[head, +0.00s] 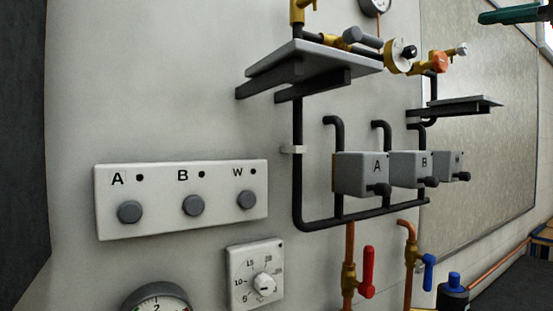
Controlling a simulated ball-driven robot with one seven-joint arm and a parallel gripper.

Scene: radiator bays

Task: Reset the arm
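My gripper and arm do not show in the head view, so I cannot see what the gripper holds or touches. The view faces a pale wall panel (200,90) with controls and pipes on it.
A white plate (180,227) carries buttons A, B and W. Below are a dial box (256,290) and a gauge (157,302). A shelf (315,57), grey boxes (362,174), a red-handled valve (367,272) and a blue-handled valve (428,272) jut out. A green object (515,14) is cut off.

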